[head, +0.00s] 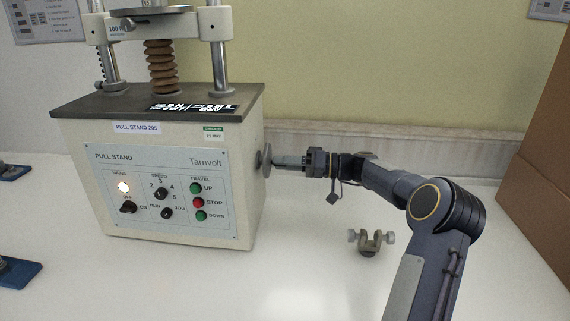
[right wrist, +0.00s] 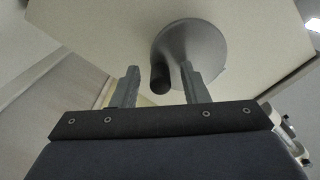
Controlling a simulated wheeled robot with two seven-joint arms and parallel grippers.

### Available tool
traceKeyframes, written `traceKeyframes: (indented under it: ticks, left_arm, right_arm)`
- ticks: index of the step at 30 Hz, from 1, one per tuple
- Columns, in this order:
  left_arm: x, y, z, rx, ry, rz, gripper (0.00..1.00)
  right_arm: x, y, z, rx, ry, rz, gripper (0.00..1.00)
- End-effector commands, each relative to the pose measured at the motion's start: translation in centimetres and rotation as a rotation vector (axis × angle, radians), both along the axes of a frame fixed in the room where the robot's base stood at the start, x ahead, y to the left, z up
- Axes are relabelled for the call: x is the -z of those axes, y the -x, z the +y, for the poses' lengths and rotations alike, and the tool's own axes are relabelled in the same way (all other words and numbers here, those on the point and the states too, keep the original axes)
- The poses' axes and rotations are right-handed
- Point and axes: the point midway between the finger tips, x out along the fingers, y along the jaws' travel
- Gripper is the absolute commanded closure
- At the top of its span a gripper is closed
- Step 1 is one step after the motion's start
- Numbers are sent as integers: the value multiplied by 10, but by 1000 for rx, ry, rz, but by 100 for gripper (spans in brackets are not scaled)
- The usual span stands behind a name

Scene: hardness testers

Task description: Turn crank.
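The pull stand (head: 165,165) is a cream box with a dark top and a front panel of knobs and buttons. Its crank is a grey disc (head: 264,161) on the right side wall. The disc (right wrist: 200,45) fills the upper middle of the right wrist view, with a dark round handle (right wrist: 160,76) sticking out toward the camera. My right gripper (head: 276,161) reaches the crank from the right. In the wrist view its fingers (right wrist: 160,78) are apart, one on each side of the handle, with visible gaps. My left gripper is not in view.
A small metal clamp (head: 371,241) stands on the white table below my right forearm. A brown box (head: 542,165) is at the right edge. Blue-based items (head: 18,272) lie at the left edge. The table front of the stand is clear.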

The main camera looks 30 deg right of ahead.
Motion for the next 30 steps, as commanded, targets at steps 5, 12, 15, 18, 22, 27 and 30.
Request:
traceKeyframes:
  ticks: [5,12,15,18,22,27,30]
  left_arm:
    - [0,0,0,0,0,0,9]
    - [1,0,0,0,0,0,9]
    - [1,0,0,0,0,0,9]
    - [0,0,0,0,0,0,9]
    - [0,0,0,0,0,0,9]
    - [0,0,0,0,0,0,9]
    - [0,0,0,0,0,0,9]
  right_arm:
    - [0,1,-2,1,0,0,59]
    - [1,23,-29,4,1,1,59]
    - [0,34,-42,4,1,1,59]
    - [1,42,-52,3,0,0,59]
    - [0,49,-59,2,1,0,59]
    - [0,50,-60,0,0,0,59]
    - [0,50,-60,0,0,0,59]
